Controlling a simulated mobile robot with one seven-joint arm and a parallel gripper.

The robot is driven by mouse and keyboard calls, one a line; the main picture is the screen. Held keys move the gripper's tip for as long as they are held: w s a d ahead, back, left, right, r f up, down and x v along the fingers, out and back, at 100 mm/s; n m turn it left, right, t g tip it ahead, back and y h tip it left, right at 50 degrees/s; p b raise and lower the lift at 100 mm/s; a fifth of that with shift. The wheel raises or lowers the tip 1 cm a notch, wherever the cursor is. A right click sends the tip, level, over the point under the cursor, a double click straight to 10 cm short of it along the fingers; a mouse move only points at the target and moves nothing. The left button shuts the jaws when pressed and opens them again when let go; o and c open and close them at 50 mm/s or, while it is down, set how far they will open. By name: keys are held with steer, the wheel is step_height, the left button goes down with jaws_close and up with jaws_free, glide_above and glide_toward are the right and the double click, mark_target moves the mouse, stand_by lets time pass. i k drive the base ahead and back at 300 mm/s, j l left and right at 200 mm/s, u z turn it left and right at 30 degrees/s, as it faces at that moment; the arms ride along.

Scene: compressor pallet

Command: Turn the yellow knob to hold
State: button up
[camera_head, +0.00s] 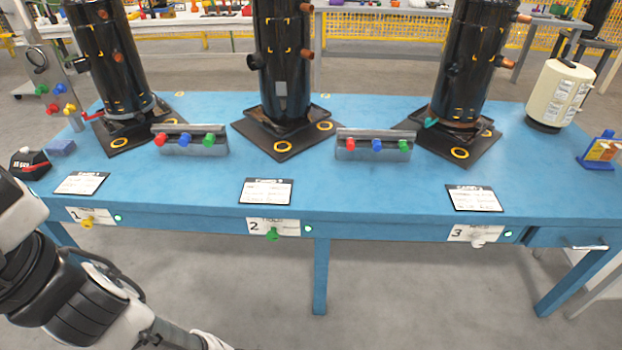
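The yellow knob (87,222) sits on the white label plate marked 1 (73,215), on the front edge of the blue table at the left. A small green light (118,218) shows just right of it. The lettering around the knob is too small to read, so I cannot tell which position it points to. My arm comes in from the left, below and in front of the knob, and runs to the bottom edge. Its far end is cut off there, and my gripper's fingers are not in view. Nothing touches the knob.
A green knob (272,234) at plate 2 and a white knob (478,242) at plate 3 sit along the same front edge. Black compressors (283,60) stand on the blue table (345,210). A drawer handle (588,247) juts out at the right. Floor in front is clear.

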mark_target(87, 224)
steer(key=u, duration=1.45)
steer(key=i+j+u, duration=0.15)
steer(key=i, duration=0.25)
steer(key=i+j+u, duration=0.15)
steer(key=i, duration=0.25)
steer(key=j, duration=0.1)
